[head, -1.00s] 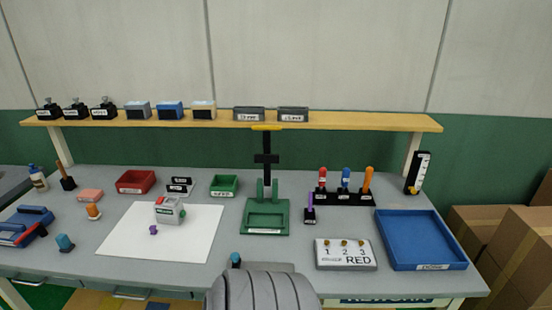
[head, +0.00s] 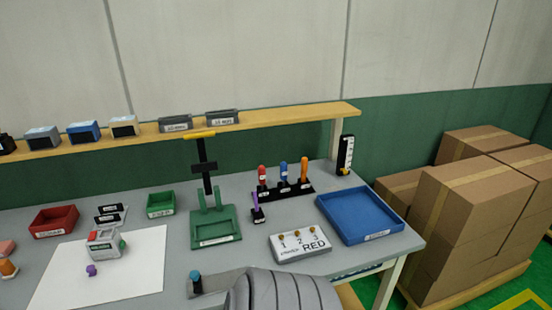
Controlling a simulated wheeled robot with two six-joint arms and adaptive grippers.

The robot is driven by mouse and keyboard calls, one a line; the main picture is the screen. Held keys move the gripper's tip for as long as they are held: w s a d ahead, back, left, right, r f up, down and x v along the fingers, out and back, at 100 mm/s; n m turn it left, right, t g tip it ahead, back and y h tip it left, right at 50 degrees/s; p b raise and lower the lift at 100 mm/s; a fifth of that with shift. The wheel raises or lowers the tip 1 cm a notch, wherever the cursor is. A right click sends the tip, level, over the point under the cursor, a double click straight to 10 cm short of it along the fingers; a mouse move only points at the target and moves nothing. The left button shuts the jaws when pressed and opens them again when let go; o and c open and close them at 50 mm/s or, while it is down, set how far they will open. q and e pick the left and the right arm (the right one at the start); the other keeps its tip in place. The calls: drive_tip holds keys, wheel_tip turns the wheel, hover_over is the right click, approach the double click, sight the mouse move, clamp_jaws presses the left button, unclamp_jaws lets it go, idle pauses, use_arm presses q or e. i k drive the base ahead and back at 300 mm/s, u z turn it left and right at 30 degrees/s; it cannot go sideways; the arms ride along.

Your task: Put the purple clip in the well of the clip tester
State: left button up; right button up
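The small purple clip (head: 91,270) lies on the white sheet (head: 140,268) at the lower left of the head view. Just behind it stands a small grey device with a label and a green part (head: 104,243), which may be the clip tester; its label is too small to read and no well can be made out. The clip is outside this device, in front of it. Neither of my grippers can be seen. A grey ribbed part of mine fills the bottom middle.
A green press-like fixture (head: 216,240) stands mid-table. Red (head: 54,220) and green (head: 161,204) bins sit to its left. A tool rack (head: 283,192), a white numbered block (head: 300,243) and a blue tray (head: 360,216) are at right. Cardboard boxes (head: 476,217) stand beyond the table.

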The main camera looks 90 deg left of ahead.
sight(108, 236)
drive_tip(key=z, duration=0.05)
drive_tip(key=k, duration=1.15)
drive_tip(key=u, duration=2.25)
